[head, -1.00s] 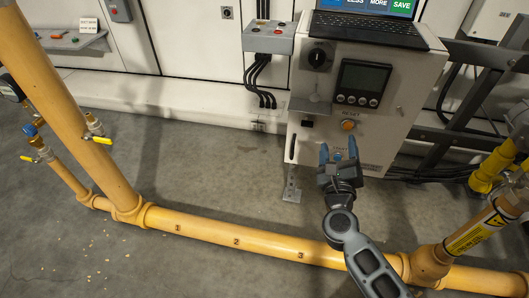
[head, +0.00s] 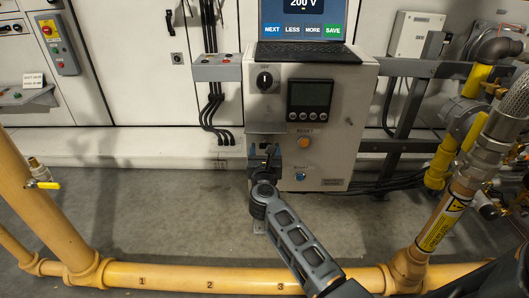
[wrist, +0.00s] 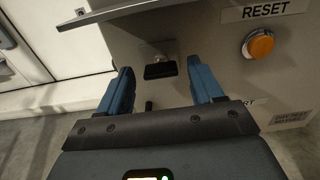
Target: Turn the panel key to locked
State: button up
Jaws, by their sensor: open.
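The panel key (wrist: 160,70) shows in the wrist view as a small black grip, wider than tall, on a pale plate on the front of the control cabinet (head: 335,160). My gripper (wrist: 162,88) is open, with its two blue fingers apart, one to each side of the key and a little below it in that view. In the head view my gripper (head: 264,152) is at the lower left of the cabinet front, under a small metal shelf (head: 266,128). There the key is hard to make out. I cannot tell whether a finger touches it.
An orange reset button (wrist: 261,44) is right of the key. A black rotary knob (head: 264,80) and a display (head: 310,97) are above. A blue button (head: 300,176) is lower. A laptop (head: 305,50) stands on top. A yellow pipe (head: 180,277) crosses the floor in front.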

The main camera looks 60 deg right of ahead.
jog(key=shift+w+d, duration=0.15)
jog(key=shift+d, duration=0.15)
jog(key=c, duration=1.1)
jog(key=shift+o, duration=0.2)
